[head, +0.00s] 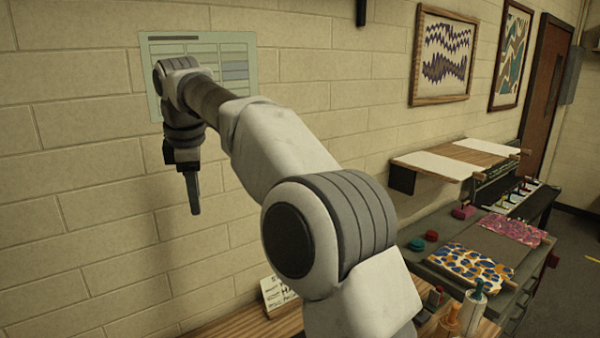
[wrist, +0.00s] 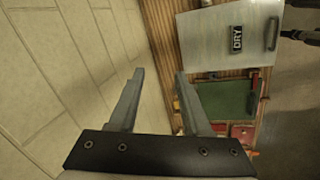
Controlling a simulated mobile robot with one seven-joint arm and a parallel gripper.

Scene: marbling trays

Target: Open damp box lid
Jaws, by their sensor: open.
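No box lid marked damp can be made out in either view. In the wrist view, a pale grey panel (wrist: 205,45) with a dark DRY label (wrist: 237,39) lies at the upper right, beyond my fingers; I cannot tell whether it is a lid. My gripper (wrist: 158,78) is open, with nothing between its two fingers. In the head view my gripper (head: 194,195) hangs pointing down in front of the brick wall, high above the wooden bench.
A wooden bench (head: 235,326) with a small printed card (head: 278,294) is at the bottom. Marbled sheets (head: 470,270) and bottles (head: 471,308) stand to the right. A wall shelf (head: 455,160) juts out behind. In the wrist view a green panel (wrist: 222,102) lies below the DRY panel.

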